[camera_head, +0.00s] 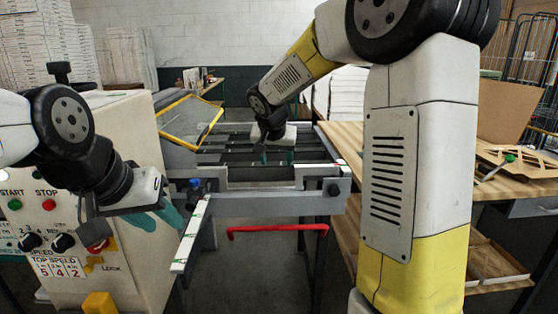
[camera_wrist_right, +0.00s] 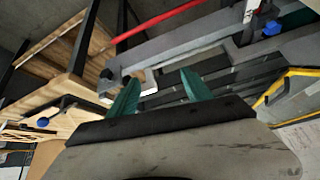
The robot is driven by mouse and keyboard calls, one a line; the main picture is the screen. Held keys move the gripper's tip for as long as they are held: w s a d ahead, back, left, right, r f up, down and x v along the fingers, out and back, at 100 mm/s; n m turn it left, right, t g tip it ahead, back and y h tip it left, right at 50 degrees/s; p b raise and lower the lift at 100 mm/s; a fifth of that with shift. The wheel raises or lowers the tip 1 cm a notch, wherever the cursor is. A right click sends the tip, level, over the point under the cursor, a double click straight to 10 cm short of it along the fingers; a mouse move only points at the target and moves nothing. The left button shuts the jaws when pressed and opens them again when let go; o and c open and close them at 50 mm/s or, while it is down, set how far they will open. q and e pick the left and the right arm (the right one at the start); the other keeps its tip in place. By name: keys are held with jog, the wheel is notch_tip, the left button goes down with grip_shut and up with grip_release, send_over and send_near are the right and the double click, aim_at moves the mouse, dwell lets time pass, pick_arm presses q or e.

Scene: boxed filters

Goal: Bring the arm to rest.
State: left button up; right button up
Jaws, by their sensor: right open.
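My right arm reaches forward from the right in the head view, its upper part large and close. My right gripper (camera_head: 278,157) hangs over the grey roller conveyor (camera_head: 258,199), its teal fingers pointing down, apart and empty. In the right wrist view the two teal fingers of the right gripper (camera_wrist_right: 160,82) stand wide apart with nothing between them. My left gripper (camera_head: 156,218) is at the left, in front of the control panel (camera_head: 30,220). Its teal fingers are partly hidden, and I cannot tell how far they are apart.
A yellow-framed guard panel (camera_head: 190,121) rises left of the conveyor. A red bar (camera_head: 277,228) runs below the conveyor's near end. A wooden workbench (camera_head: 345,136) with cardboard stands at the right, partly hidden by my arm. White stacks (camera_head: 32,50) stand at the back left.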

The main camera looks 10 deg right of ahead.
jog(key=shift+s+d+r, duration=0.1)
jog(key=shift+s+d, duration=0.25)
jog(key=shift+d, duration=0.05)
jog(key=s+d+r+n+y, duration=0.1)
jog(key=s+n+y, duration=0.1)
jog(key=s, duration=1.2)
jog(key=s+d+r+n+y, duration=0.1)
jog(key=s+d+n, duration=0.1)
jog(key=s, duration=1.3)
jog(key=shift+d+r+y, duration=0.2)
jog(key=shift+d+y, duration=0.1)
jog(key=shift+y, duration=0.1)
